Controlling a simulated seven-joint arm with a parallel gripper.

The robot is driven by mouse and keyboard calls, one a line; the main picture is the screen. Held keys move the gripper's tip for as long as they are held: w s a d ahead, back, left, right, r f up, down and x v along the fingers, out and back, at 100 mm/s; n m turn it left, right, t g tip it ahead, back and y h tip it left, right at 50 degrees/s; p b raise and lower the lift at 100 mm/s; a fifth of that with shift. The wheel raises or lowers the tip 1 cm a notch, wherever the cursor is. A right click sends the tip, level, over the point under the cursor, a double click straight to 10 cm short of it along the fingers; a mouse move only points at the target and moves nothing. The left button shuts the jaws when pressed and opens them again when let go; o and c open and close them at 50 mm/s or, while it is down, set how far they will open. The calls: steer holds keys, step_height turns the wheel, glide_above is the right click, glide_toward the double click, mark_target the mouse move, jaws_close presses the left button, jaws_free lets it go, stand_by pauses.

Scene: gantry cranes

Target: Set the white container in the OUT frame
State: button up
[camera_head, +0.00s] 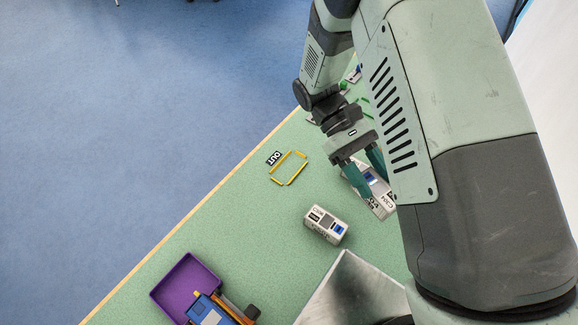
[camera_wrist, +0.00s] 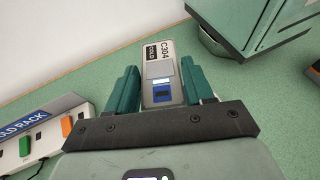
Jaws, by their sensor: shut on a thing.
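A white container (camera_head: 383,202) marked C304 and COLD, with a blue patch, is between the teal fingers of my gripper (camera_head: 368,178). In the wrist view the container (camera_wrist: 160,55) stretches ahead between both fingers (camera_wrist: 160,92), which are shut on it. Part of it is hidden behind my arm in the head view. I cannot tell whether it is clear of the table. The OUT frame (camera_head: 298,174) is a yellow outline on the green table, left of my gripper, with a black OUT label (camera_head: 274,158). The frame is empty.
Another pale container (camera_head: 325,225) with a blue patch lies below the frame. A purple tray (camera_head: 185,285) and a blue-and-orange item (camera_head: 215,312) are at lower left. A grey metal block (camera_head: 350,290) is at the bottom. A COLD RACK (camera_wrist: 45,130) is left in the wrist view.

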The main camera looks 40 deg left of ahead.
steer(key=w+a+n+t+y, duration=0.4)
steer(key=a+n+t, duration=0.6)
steer(key=n+t, duration=0.45)
steer(key=s+a+f+n+t+y, duration=0.2)
steer(key=s+a+n+t+y, duration=0.25)
steer(key=a+n+y, duration=0.45)
steer(key=shift+m+g, duration=0.5)
steer(key=shift+m, duration=0.35)
steer(key=f, duration=0.1)
steer(key=a+f, duration=0.1)
steer(key=f, duration=0.1)
steer(key=s+f, duration=0.1)
steer(key=shift+a+f, duration=0.25)
steer(key=shift+f, duration=0.1)
step_height(320, 180, down, 5)
steer(key=shift+r, duration=0.1)
steer(key=o, duration=1.1)
steer(key=v, duration=1.2)
steer(key=shift+a, duration=0.1)
